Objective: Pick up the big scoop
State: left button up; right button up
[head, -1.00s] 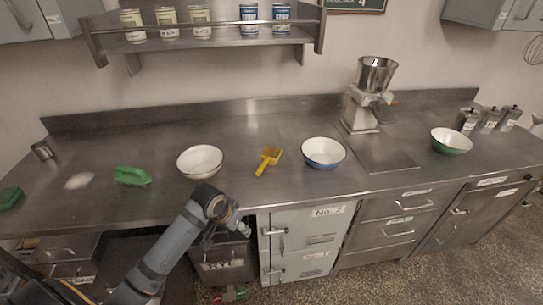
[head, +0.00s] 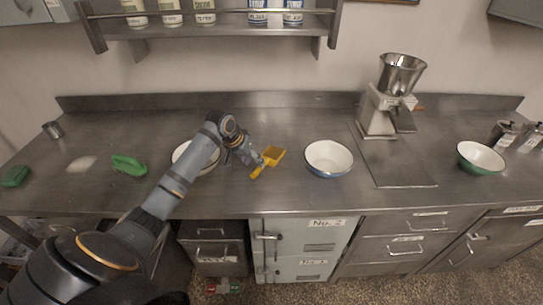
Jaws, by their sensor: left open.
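A yellow scoop (head: 273,155) lies on the steel counter between two bowls, its pan toward the back right and its handle toward the front left. My left gripper (head: 256,162) is open just left of the scoop, close to its handle. The arm comes in from the lower left and passes over the left white bowl. I cannot tell whether the fingers touch the scoop. My right gripper is out of view.
A white bowl (head: 182,158) is partly hidden behind my arm. A green brush (head: 128,165) lies at left. A shelf (head: 215,33) with tins hangs above.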

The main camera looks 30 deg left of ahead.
aim_at(268, 161)
pick_arm(q)
jog(key=shift+w+d+f, duration=0.4)
jog(key=shift+w+f, duration=0.2)
jog(key=shift+w, duration=0.25)
jog(key=shift+p+x, duration=0.65)
jog(key=shift+x, duration=1.4)
jog(key=shift+w+f, duration=0.1)
jog(key=shift+f, duration=0.35)
grip_shut()
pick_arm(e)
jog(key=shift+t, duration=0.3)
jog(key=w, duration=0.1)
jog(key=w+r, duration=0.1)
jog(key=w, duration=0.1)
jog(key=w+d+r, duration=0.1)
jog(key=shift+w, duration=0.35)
